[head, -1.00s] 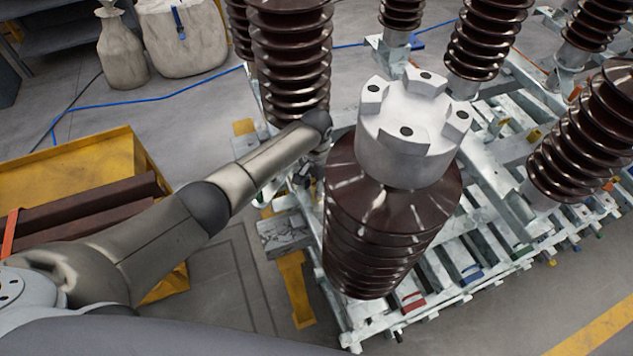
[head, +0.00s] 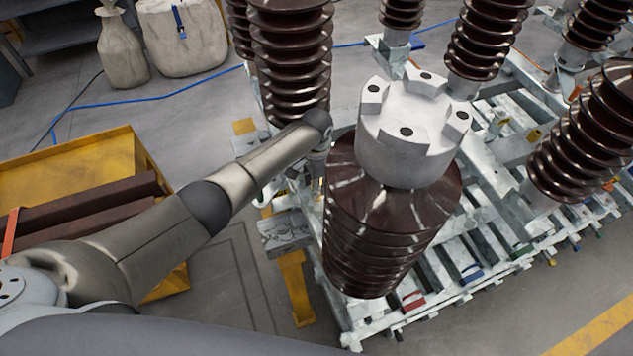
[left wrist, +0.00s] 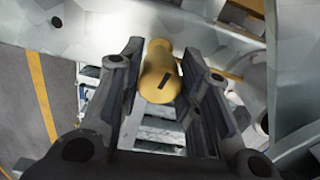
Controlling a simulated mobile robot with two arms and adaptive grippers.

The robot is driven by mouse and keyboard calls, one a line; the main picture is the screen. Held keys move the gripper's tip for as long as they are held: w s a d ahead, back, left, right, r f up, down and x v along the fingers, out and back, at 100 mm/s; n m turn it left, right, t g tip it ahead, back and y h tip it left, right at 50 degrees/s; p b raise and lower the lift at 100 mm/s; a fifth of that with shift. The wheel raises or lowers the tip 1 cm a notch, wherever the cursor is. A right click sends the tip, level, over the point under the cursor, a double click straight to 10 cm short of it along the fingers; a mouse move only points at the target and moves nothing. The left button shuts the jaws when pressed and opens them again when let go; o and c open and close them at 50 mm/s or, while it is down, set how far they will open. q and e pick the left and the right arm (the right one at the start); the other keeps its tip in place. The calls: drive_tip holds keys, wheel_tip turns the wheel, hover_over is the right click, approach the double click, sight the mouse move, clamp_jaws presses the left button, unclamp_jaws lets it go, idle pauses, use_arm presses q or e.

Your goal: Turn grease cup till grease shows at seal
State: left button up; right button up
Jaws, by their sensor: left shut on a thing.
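The brass-yellow grease cup (left wrist: 160,72) shows in the left wrist view, with a dark slot-like mark on its side. My left gripper (left wrist: 163,78) has one dark finger on each side of it and is shut on it. In the head view my left arm reaches to the near brown insulator (head: 385,225), and the hand is mostly hidden beside and behind it. The cup does not show there. The seal is not clear in either view, and I cannot tell whether grease shows. My right gripper is in neither view.
A silver cap (head: 405,140) with lugs tops the near insulator, close to my left forearm. More ribbed insulators (head: 290,60) stand on a galvanised frame (head: 500,190). A yellow bin (head: 75,165) with brown bars stands at left. Grey floor lies between.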

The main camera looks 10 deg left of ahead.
use_arm(q)
drive_tip(key=shift+r, duration=0.1)
drive_tip(key=o, duration=1)
wheel_tip(320, 180, up, 12)
idle(0.4)
